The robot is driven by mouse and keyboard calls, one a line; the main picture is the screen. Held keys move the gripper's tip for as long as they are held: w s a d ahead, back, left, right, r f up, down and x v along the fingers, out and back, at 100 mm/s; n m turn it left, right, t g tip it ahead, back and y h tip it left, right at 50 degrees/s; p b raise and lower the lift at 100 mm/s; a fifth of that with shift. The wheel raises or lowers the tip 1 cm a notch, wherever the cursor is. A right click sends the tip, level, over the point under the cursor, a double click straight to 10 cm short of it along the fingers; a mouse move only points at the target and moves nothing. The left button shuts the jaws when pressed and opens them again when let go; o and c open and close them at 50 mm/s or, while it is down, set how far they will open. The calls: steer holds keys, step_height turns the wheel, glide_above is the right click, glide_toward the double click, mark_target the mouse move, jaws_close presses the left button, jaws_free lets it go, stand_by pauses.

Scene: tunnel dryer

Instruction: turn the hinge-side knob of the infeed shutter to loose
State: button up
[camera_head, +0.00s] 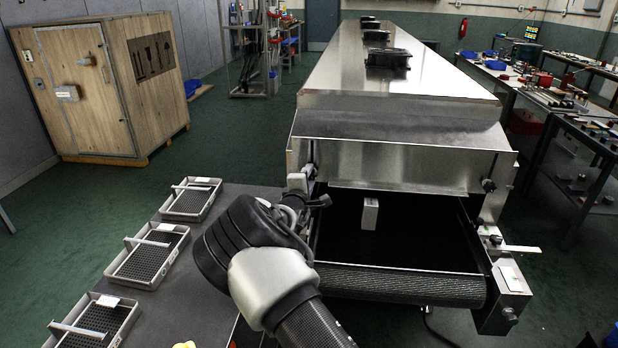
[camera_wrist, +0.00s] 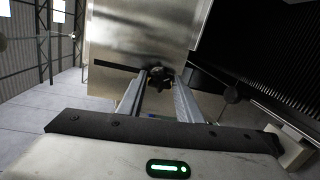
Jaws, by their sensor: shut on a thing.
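The infeed shutter (camera_head: 400,165) is a bare metal panel at the near end of the dryer hood. In the wrist view a dark lobed knob (camera_wrist: 160,76) sits on a metal plate, between the tips of my gripper (camera_wrist: 161,88). The two pale fingers are closed on it, with their tips partly hidden by the knob. In the head view my gripper (camera_head: 293,206) is at the left side of the dryer mouth, and my arm hides much of that area. Another dark knob (camera_head: 488,185) is at the right side of the shutter.
The dark conveyor belt (camera_head: 400,235) runs under the hood, with a small metal block (camera_head: 370,214) in its mouth. Several mesh trays, one a grey tray (camera_head: 148,280), stand on the table at left. A cluttered bench (camera_head: 590,140) stands at right. Green floor is open at the left.

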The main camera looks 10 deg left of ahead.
steer(key=shift+f, duration=0.2)
steer(key=o, duration=1)
steer(key=shift+r, duration=0.1)
steer(key=s, duration=0.5)
steer(key=s+a+r, duration=0.1)
steer(key=s, duration=0.5)
steer(key=s+a+r+p, duration=0.1)
steer(key=s, duration=0.5)
steer(key=shift+s, duration=0.15)
steer(key=shift+d, duration=0.15)
